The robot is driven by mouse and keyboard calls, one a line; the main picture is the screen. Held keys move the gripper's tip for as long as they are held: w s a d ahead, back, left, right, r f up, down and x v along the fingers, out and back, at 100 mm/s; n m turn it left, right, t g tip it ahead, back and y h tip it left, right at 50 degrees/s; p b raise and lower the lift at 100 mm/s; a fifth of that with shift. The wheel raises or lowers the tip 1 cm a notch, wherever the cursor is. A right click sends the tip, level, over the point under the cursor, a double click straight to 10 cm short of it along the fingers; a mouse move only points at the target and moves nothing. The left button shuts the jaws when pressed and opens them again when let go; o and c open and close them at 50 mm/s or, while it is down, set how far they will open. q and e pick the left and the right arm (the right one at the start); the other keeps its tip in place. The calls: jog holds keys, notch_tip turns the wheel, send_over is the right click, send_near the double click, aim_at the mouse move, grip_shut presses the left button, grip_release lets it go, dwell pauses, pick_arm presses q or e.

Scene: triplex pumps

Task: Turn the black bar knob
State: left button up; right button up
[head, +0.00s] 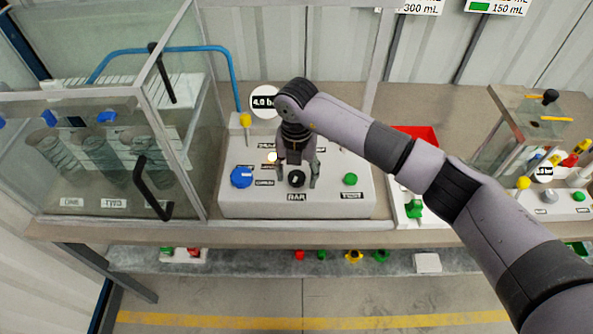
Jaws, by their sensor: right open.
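The black bar knob (296,179) sits on the front of a white control box (240,206), above a label that reads BAR. My right gripper (298,184) points down over this knob. Its fingers are open, one on the left and one on the right of the knob. I cannot tell whether either finger touches it. A blue knob (241,177) is to the left on the same box and a green knob (350,179) is to the right. My left gripper is not in view.
A clear cabinet (90,150) with a black handle (150,190) stands left of the box. A round gauge (264,101) reading 4.0 stands behind it. A red tray (418,133) lies to the right. Another small panel (560,200) is at the far right.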

jog(key=c, duration=1.1)
jog(key=shift+c, duration=0.2)
